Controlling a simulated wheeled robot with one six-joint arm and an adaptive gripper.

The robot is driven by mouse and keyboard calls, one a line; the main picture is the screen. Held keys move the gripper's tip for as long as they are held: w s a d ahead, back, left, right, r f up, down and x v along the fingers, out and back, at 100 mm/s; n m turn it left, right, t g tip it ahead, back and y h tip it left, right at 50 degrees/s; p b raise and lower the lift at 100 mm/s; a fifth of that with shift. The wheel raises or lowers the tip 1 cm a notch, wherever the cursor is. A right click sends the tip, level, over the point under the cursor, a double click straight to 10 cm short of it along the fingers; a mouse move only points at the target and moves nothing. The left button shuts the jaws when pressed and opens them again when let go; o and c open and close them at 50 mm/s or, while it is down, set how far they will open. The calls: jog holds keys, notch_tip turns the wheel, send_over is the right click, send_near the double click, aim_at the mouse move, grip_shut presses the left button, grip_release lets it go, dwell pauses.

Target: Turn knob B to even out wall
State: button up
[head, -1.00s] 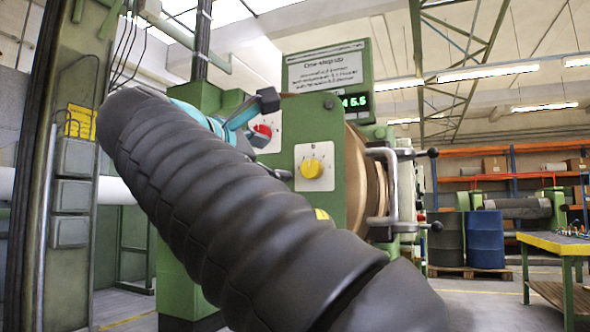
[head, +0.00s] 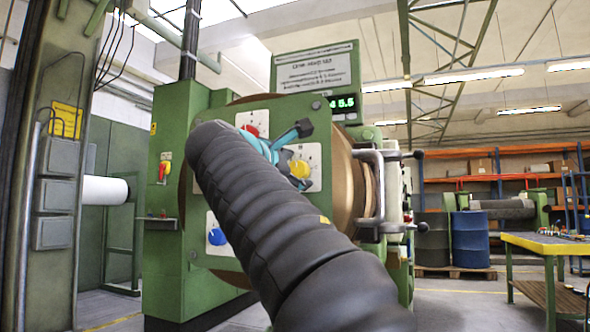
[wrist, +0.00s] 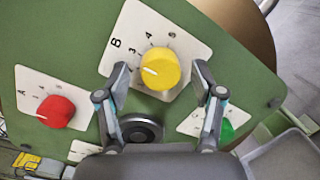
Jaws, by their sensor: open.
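Knob B is the yellow knob (wrist: 159,68) on a white dial plate marked B in the wrist view. Its white pointer line faces left, near the 3. In the head view the yellow knob (head: 300,169) sits on the green machine panel. My gripper (wrist: 161,77) is open, with one fingertip on each side of the knob and gaps showing on both sides. How far the tips are from the panel is hard to tell. In the head view my dark arm hides part of the panel. The green display (head: 341,103) reads about 4 5.5; its left part is partly cut off.
The red knob A (wrist: 56,111) is left of the gripper and a green knob (wrist: 228,129) is at its right. A blue knob (head: 217,236) is lower on the panel. A metal handle frame (head: 370,188) stands out right of the panel. A yellow-topped table (head: 550,242) is further right.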

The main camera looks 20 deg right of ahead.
jog(key=shift+w+d, duration=0.1)
jog(key=c, duration=1.1)
jog(key=shift+c, duration=0.2)
jog(key=shift+m, duration=0.3)
jog(key=m+p, duration=0.1)
jog(key=m, duration=0.2)
jog(key=shift+r, duration=0.1)
jog(key=m, duration=0.4)
jog(key=shift+m+y, duration=0.3)
jog(key=shift+y, duration=0.1)
jog(key=m, duration=0.3)
jog(key=shift+y, duration=0.4)
jog(key=shift+d+m, duration=0.1)
jog(key=shift+m, duration=1.7)
